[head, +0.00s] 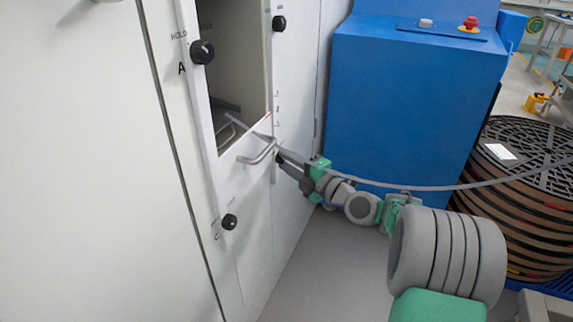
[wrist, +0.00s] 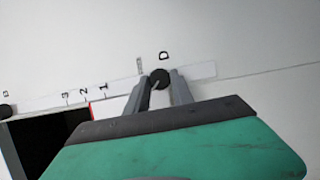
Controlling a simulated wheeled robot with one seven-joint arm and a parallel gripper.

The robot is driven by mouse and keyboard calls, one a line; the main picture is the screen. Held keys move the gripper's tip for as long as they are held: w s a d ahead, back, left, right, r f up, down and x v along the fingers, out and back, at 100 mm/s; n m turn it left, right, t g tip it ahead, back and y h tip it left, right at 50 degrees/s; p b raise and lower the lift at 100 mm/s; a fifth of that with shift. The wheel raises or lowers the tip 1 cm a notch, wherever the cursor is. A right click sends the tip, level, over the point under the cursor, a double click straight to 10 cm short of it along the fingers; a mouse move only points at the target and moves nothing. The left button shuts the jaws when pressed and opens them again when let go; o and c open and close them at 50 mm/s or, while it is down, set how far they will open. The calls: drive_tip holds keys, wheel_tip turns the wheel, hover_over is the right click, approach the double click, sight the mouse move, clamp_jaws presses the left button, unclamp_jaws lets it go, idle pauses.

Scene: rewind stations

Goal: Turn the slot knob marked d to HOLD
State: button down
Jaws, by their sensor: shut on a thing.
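The slot knob marked D (wrist: 159,77) is a round black knob on a pale strip of the white cabinet front, with the letter D printed just above it in the wrist view. A short pale mark shows on its lower part; its exact setting is hard to read. Small print to its upper left is too small to read. My gripper (wrist: 159,92) is shut on this knob, one finger on each side. In the head view my gripper (head: 282,157) reaches the cabinet front from the right, and the fingers partly hide the knob.
Knobs A (head: 202,52), B (head: 279,23) and C (head: 229,222) sit on the same front. A bar handle (head: 258,152) is just left of my gripper, below an open compartment (head: 232,75). A blue cabinet (head: 410,100) and stacked reels (head: 525,200) stand to the right.

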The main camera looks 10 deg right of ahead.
drive_tip(key=shift+d, duration=0.1)
drive_tip(key=c, duration=1.3)
unclamp_jaws()
drive_tip(key=shift+c, duration=0.2)
drive_tip(key=shift+o, duration=1.2)
drive_tip(key=p+v, duration=0.1)
drive_tip(key=v, duration=0.6)
drive_tip(key=shift+s+p, duration=0.3)
drive_tip(key=shift+s, duration=0.05)
